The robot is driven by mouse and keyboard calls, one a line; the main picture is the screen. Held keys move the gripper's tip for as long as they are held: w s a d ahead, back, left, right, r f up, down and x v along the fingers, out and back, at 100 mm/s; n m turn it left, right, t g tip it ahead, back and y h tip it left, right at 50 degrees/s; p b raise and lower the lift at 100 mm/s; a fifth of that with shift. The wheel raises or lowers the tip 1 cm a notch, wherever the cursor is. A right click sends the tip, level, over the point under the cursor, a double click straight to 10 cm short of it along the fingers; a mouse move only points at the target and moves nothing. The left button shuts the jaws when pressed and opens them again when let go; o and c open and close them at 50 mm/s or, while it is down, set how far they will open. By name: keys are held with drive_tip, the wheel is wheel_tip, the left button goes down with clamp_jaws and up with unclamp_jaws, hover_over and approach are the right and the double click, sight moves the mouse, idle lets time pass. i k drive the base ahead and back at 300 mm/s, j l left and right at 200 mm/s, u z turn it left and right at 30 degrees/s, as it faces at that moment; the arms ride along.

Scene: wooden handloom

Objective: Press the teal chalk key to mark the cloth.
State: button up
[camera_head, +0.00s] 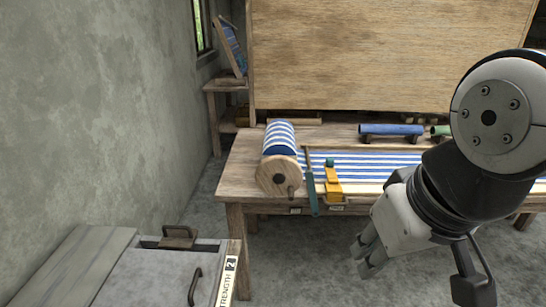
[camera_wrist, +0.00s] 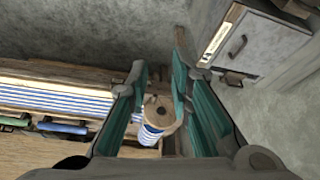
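A narrow teal bar (camera_head: 311,188), which looks like the teal chalk key, stands at the loom's front left edge, beside a yellow-orange bracket (camera_head: 333,184). The blue-and-white striped cloth (camera_head: 365,168) stretches to the right behind them. Its roll (camera_head: 279,140) is at the left end and also shows between my fingers in the wrist view (camera_wrist: 152,134). My gripper (camera_head: 420,278) is open and empty, in front of the loom and right of the teal bar. In the wrist view its two teal-padded fingers (camera_wrist: 160,75) are spread. I cannot make out the teal bar there.
A blue roller (camera_head: 391,130) and a partly hidden green one (camera_head: 440,130) lie behind the cloth. A grey cabinet (camera_head: 150,277) with handles and a "STRENGTH 2" label stands at lower left. A wooden panel (camera_head: 390,55) rises behind. Floor shows between cabinet and loom.

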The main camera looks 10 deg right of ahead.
sight(329, 162)
drive_tip(key=i+l, duration=0.15)
drive_tip(key=i, duration=0.4)
drive_tip(key=i+l+u, duration=0.1)
drive_tip(key=i, duration=0.45)
